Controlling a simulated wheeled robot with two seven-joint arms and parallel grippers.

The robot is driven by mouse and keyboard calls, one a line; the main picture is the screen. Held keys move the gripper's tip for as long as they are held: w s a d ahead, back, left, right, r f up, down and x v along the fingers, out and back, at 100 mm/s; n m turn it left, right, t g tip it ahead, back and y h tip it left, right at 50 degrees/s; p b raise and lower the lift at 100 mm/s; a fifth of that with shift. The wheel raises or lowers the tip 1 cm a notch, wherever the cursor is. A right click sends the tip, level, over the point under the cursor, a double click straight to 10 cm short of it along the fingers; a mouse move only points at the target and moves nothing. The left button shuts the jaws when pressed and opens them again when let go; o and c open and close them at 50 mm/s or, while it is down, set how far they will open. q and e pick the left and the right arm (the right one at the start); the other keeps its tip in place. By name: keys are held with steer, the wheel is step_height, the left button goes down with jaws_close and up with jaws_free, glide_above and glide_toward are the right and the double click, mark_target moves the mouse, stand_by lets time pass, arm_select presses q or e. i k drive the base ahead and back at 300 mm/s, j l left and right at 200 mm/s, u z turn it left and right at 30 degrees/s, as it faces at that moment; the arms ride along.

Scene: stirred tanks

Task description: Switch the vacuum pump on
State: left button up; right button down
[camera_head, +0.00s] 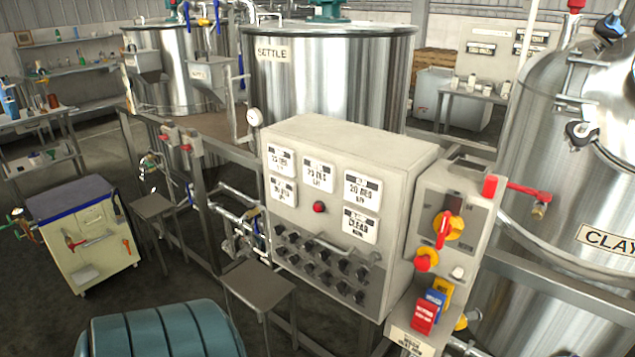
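No part labelled as the vacuum pump can be made out. A grey control cabinet (345,150) stands at the centre, with white display plates, a red lamp (319,207) and rows of black knobs (318,262). On its right, a narrower switch panel (475,215) carries a red-and-yellow rotary switch (447,228), a red knob on yellow (425,260), and a blue-and-red block (430,308) beside yellow. The label plate (410,341) below is too small to read surely. A teal ribbed body (160,333) shows at the bottom left. Neither of my grippers is in view.
Steel tanks marked SETTLE (330,80) and CLAY (570,200) stand behind and right. A red-handled valve (528,190) juts out right of the switch panel. Small grey tables (258,285) and a cream cart (90,240) stand left. Dark floor between them is open.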

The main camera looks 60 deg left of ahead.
mark_target(360, 273)
steer(key=u, duration=1.75)
